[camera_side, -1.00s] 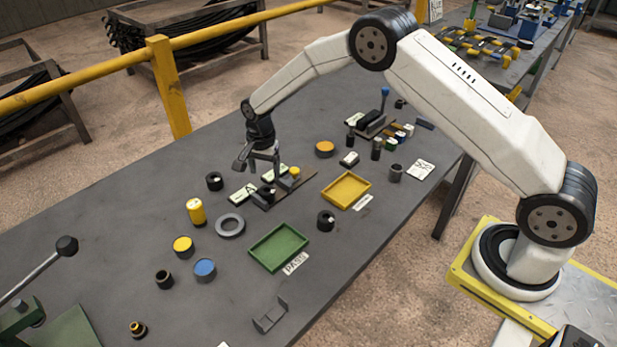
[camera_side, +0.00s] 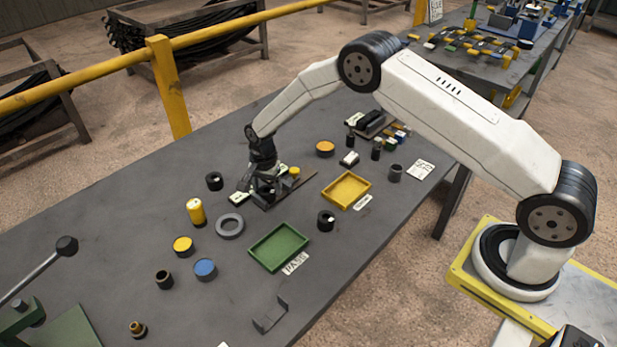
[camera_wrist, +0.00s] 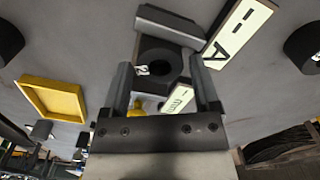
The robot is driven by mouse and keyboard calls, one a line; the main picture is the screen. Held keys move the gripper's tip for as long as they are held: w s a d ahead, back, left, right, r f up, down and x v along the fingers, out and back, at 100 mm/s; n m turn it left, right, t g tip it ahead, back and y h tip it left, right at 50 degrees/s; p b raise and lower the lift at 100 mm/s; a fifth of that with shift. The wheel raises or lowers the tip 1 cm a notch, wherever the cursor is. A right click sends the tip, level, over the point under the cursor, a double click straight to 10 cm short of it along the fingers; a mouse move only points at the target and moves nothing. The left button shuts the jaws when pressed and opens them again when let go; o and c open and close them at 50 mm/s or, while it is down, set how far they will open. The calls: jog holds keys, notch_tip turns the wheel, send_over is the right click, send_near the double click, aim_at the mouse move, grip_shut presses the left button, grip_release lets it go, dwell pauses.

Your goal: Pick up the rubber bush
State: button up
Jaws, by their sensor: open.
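A black rubber bush (camera_wrist: 177,60) with a small white mark stands between the two fingers of my gripper (camera_wrist: 162,80) in the wrist view. The fingers are apart, one on each side of it; I cannot tell whether either touches it. In the side view my gripper (camera_side: 262,187) is low over the rack and largely hides this bush. Similar black bushes stand to the left (camera_side: 214,181) and nearer the front (camera_side: 326,220).
A grey block (camera_wrist: 170,24) and pale label cards (camera_wrist: 238,32) lie close to the bush. The yellow tray (camera_side: 330,200) is to the right, the green tray (camera_side: 252,254) nearer the front. A grey ring (camera_side: 230,236) and yellow cylinder (camera_side: 196,211) stand to the left.

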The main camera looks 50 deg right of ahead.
jog(key=shift+f, duration=0.9)
jog(key=shift+c, duration=0.3)
grip_shut()
jog(key=shift+r, duration=0.1)
